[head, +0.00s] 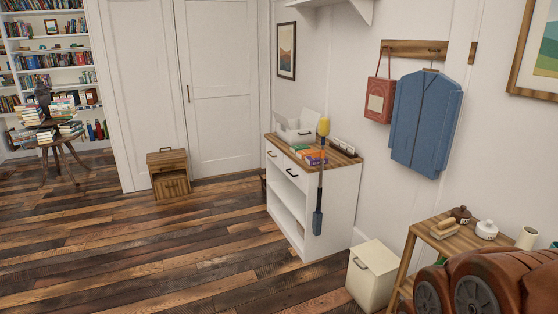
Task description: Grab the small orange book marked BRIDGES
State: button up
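A small stack of coloured books lies on the wooden top of the white cabinet (288,203), right of the picture's middle. An orange book (303,149) shows at the left of this small group, with a purple and orange book (316,158) beside it. The lettering is too small to read, so I cannot tell which one says BRIDGES. My gripper is not in view.
A cream bin (373,272) and a wooden stand (446,240) are at right.

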aim_at(301, 155)
jog(key=u, duration=0.1)
jog(key=i, duration=3.8)
jog(key=z, duration=0.35)
